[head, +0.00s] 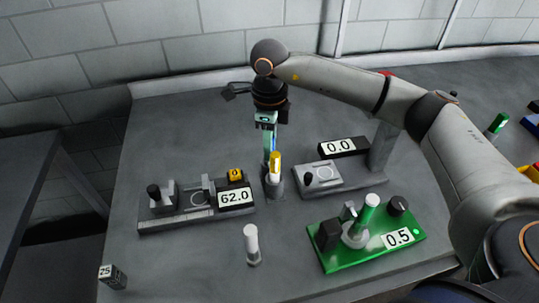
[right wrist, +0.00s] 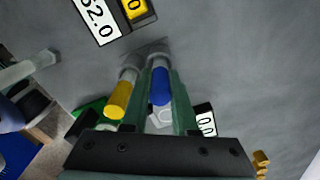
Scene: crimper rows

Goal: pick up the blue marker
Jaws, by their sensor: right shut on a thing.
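The blue marker (right wrist: 160,88) stands between the two green fingers of my right gripper (right wrist: 161,100) in the right wrist view, and the gripper is shut on it. In the head view my right gripper (head: 268,143) points down at a grey holder (head: 274,188), and the blue marker is mostly hidden there. A yellow-topped marker (head: 275,166) stands upright in front of the fingers. It also shows just left of the fingers in the right wrist view (right wrist: 118,100). I cannot tell whether the blue marker still touches its holder. My left gripper is not in view.
A device reading 62.0 (head: 190,212) stands left of the holder, and one reading 0.0 (head: 326,184) stands right. A white marker (head: 251,240) stands in front. A small 25 block (head: 113,277) sits front left.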

